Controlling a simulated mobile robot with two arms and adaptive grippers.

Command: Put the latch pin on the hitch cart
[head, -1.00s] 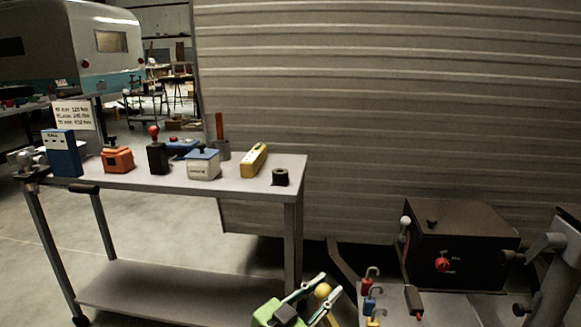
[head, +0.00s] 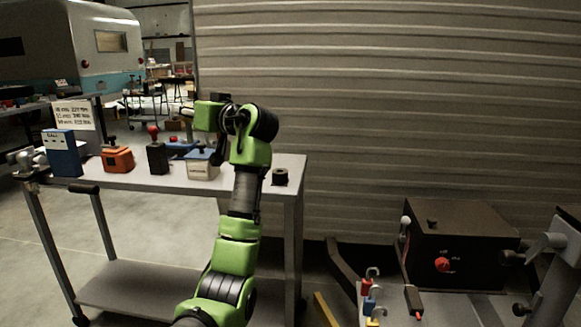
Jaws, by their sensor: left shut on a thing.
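The hitch cart (head: 190,184) is a grey wheeled bench on the left, with a tow ball at its left end. My left arm rises from the bottom and crosses in front of it. My left gripper (head: 198,114) is above the cart top, pointing left, shut on the latch pin. The pin is hidden now; a yellow ball knob showed between the fingers earlier. My right gripper is not in view.
A blue box (head: 62,155), an orange box (head: 117,159), a black red-knobbed block (head: 157,156), a white box (head: 201,168) and a black ring (head: 280,177) stand on the cart. A black box (head: 460,240) is at right. The cart's front edge has bare room.

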